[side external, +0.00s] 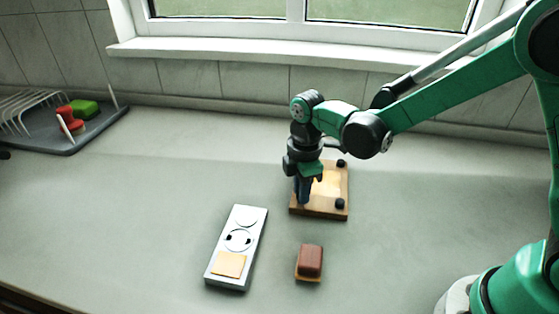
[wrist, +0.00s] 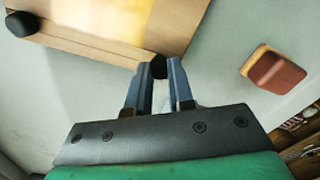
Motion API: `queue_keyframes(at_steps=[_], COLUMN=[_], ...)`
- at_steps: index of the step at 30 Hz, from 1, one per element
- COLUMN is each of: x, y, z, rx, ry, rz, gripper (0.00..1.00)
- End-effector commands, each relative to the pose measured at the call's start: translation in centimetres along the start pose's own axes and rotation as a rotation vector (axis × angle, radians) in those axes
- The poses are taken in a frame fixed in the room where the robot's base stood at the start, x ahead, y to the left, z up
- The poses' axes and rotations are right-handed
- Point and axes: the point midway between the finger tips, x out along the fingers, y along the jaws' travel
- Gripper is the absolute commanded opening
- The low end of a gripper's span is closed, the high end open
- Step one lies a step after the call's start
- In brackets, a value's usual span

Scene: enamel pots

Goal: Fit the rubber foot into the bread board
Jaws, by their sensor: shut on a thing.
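The wooden bread board (side external: 334,190) lies flat on the counter below my gripper, with black rubber feet (side external: 340,203) standing on its right corners. In the wrist view the board (wrist: 115,22) fills the upper left, with one black foot (wrist: 22,23) at the left. My gripper (side external: 304,198) is at the board's left front corner, pointing down. In the wrist view its blue-grey fingers (wrist: 159,72) are shut on a black rubber foot (wrist: 159,66), right by the board's corner. The fingers hide much of this foot, and I cannot tell whether it is seated.
A pale grey slab (side external: 257,222) with round outlines and a tan square lies front left of the board. A red-brown and tan block (side external: 310,262) sits in front, also in the wrist view (wrist: 275,72). A rack tray (side external: 75,140) stands far left. The counter between is clear.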

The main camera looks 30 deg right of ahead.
Motion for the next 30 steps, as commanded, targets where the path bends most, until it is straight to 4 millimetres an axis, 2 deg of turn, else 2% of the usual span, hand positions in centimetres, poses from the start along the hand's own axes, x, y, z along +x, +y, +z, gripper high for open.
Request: queue_keyframes(at_steps=[13,14,17,18,26,30], x=[0.6,0.6,0.6,0.6,0.5,-0.5], y=[0.0,0.0,0.0,0.0,0.0,0.0], z=[0.0,0.0,0.0,0.0,0.0,0.0], rx=[0.0,0.0,0.0,0.0,0.0,0.0], ry=[0.0,0.0,0.0,0.0,0.0,0.0], rz=[0.0,0.0,0.0,0.0,0.0,0.0], gripper=[0.0,0.23,0.52,0.55,0.55,0.55])
